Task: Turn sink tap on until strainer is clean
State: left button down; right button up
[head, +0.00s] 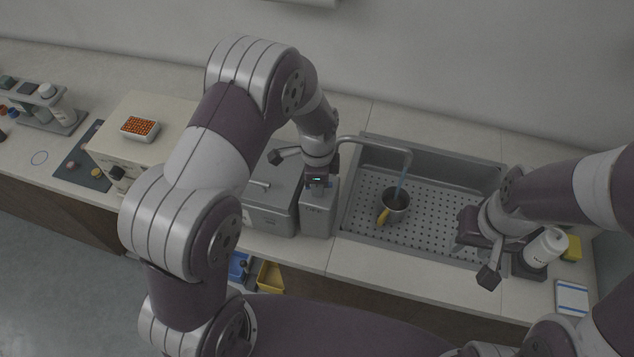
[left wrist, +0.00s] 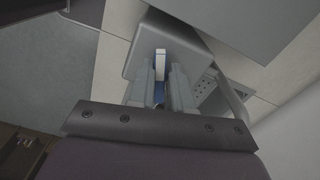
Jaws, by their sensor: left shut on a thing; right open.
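The sink (head: 452,250) has a perforated floor and a curved grey tap (head: 385,142). The strainer's inside looks dark brownish. My left gripper (head: 319,182) is left of the sink, by the base of the tap. In the left wrist view its fingers (left wrist: 162,88) are shut on a narrow white and blue piece (left wrist: 161,66), seemingly the tap lever. My right gripper (head: 472,262) is open and empty over the sink's front right edge.
Grey bins (head: 270,203) stand left of the sink beneath my left arm. A white bottle (head: 546,247) and a yellow sponge (head: 572,247) are right of the sink. A cream box (head: 112,140) bearing a tray of orange beads (head: 140,128) stands at the left.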

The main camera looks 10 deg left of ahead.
pick_arm(q)
jog(key=shift+w+m, duration=0.1)
jog(key=shift+m, duration=2.1)
jog(key=c, duration=1.3)
grip_release()
jog(key=shift+o, duration=1.2)
jog(key=shift+d, duration=0.15)
